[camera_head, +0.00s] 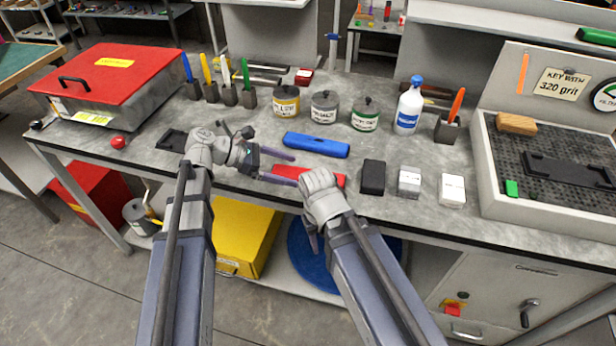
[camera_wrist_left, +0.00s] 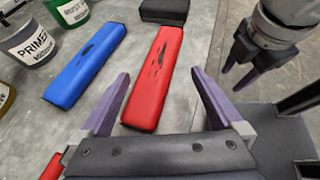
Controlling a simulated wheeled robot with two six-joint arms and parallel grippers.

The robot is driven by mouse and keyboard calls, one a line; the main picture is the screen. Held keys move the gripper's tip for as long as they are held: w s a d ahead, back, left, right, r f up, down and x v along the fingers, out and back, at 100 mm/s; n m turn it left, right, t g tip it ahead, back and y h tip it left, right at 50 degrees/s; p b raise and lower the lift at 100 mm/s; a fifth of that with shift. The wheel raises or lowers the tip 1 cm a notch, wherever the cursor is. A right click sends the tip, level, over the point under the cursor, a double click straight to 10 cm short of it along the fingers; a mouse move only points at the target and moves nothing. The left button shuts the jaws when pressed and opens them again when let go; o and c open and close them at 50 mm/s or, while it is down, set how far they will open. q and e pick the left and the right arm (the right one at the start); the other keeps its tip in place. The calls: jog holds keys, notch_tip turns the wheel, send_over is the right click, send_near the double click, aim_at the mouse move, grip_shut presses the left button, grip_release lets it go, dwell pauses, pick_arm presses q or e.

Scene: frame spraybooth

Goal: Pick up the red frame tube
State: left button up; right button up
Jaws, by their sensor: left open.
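The red frame tube (camera_head: 308,175) lies flat on the grey bench near its front edge. It also shows in the left wrist view (camera_wrist_left: 158,75), with dark marks on its top. My left gripper (camera_head: 294,170) is open and empty. In the left wrist view its fingers (camera_wrist_left: 160,74) stand on either side of the tube's near part in the picture; I cannot tell how high above it they are. My right gripper (camera_wrist_left: 238,72) is just right of the tube and points downward. My right arm partly covers the tube's right end in the head view.
A blue tube (camera_head: 315,145) lies behind the red one. Black (camera_head: 373,177), grey (camera_head: 409,181) and white (camera_head: 452,190) blocks stand to the right. Paint cans (camera_head: 324,107) and a white bottle (camera_head: 409,107) are farther back. A red-lidded box (camera_head: 110,72) is at left.

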pick_arm(q)
jog(key=shift+x, duration=0.8)
jog(key=b+x, duration=0.2)
jog(key=x, duration=0.2)
jog(key=shift+d+f+b, duration=0.3)
jog(key=shift+b, duration=0.1)
jog(key=shift+d, duration=0.2)
jog(key=shift+r, duration=0.1)
grip_shut()
